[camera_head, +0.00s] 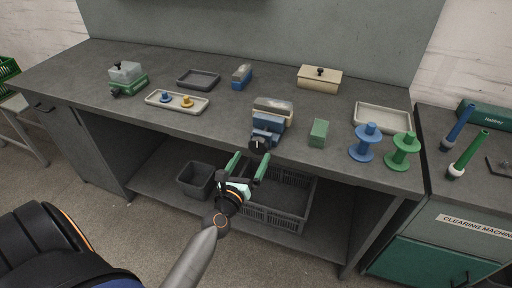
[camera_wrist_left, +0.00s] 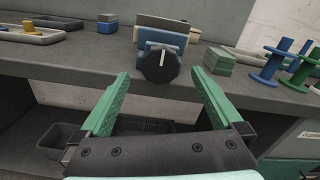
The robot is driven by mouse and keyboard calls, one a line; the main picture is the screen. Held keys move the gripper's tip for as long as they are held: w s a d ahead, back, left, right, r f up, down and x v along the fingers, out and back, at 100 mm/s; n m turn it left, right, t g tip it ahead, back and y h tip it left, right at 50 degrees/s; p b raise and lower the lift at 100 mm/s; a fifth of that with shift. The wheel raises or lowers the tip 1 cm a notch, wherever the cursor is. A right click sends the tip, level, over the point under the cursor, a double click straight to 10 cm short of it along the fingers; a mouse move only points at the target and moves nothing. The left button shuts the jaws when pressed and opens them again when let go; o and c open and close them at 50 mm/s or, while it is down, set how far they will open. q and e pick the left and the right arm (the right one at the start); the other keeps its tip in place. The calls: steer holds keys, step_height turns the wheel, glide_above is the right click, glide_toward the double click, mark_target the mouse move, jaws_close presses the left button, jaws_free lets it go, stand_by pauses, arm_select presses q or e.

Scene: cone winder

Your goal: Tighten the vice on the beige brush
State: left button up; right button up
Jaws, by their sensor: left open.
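The blue vice (camera_head: 266,129) stands at the front edge of the bench, and its black knob (camera_head: 259,145) faces me. A beige block with a dark grey top, the beige brush (camera_head: 273,106), sits between its jaws; I cannot tell how tightly. In the left wrist view the knob (camera_wrist_left: 159,66) shows a white mark pointing about straight up, with the blue vice body (camera_wrist_left: 160,38) behind it. My left gripper (camera_head: 248,165) is open and empty, in front of and a little below the knob. Its two green fingers appear either side of the knob in the wrist view, apart from it.
A green block (camera_head: 318,133) and blue spool (camera_head: 366,143) stand right of the vice. A tray with small spools (camera_head: 177,111) and a green vice (camera_head: 128,85) are left. A crate (camera_head: 283,215) lies on the shelf below. The bench edge is close to my gripper.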

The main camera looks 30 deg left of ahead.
mark_target(257, 148)
arm_select(q)
steer(key=shift+x, duration=2.45)
steer(key=shift+c, duration=0.2)
steer(key=shift+s, duration=0.1)
steer(key=c, duration=1.3)
